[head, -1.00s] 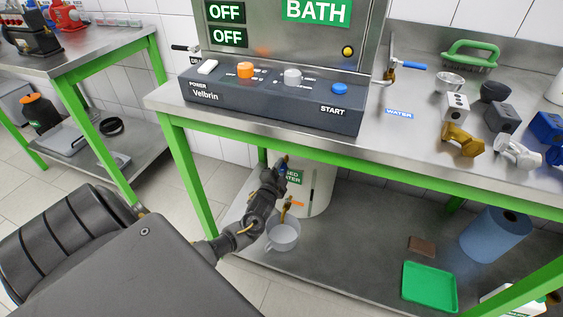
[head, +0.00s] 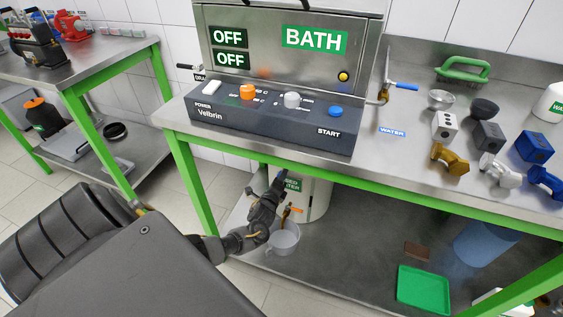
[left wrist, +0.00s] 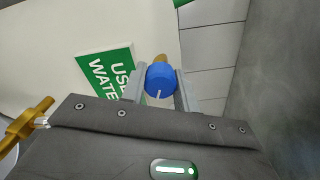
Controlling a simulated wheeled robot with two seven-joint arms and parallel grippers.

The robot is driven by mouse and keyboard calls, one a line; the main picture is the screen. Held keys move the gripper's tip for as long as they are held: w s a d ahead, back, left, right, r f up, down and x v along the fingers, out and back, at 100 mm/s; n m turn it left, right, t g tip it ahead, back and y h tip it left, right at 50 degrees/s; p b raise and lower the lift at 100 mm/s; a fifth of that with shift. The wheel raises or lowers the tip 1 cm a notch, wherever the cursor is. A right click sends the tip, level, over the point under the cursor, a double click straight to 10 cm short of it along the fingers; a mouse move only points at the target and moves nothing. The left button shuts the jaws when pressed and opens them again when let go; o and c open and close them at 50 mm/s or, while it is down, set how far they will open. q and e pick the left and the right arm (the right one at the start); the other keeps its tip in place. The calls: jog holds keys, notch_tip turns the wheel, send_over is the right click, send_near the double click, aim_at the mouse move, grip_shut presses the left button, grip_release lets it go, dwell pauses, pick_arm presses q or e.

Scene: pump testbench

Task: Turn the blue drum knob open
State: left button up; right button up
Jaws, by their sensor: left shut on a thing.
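The blue drum knob (left wrist: 160,80) shows in the left wrist view on the side of a white drum with a green "USED WATER" label (left wrist: 108,70). A white line on the knob's face runs roughly up and down in that view. My left gripper (left wrist: 161,88) has its two fingers on either side of the knob and is shut on it. In the head view my left gripper (head: 282,178) reaches under the bench to the drum (head: 316,195) and hides most of the knob. My right gripper is not in view.
A brass tap with an orange handle (head: 294,210) sits on the drum, with a clear mug (head: 284,238) below it. The green-framed bench (head: 250,150) is just above my left gripper. A green tray (head: 424,290) lies on the lower shelf.

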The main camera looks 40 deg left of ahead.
pick_arm(q)
jog(key=shift+m, duration=0.8)
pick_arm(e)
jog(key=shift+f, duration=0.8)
pick_arm(q)
jog(key=o, duration=1)
jog(key=shift+p, duration=0.3)
jog(key=shift+s+d, duration=0.15)
jog(key=shift+s, duration=0.15)
jog(key=p+v, duration=0.2)
jog(key=v, duration=0.8)
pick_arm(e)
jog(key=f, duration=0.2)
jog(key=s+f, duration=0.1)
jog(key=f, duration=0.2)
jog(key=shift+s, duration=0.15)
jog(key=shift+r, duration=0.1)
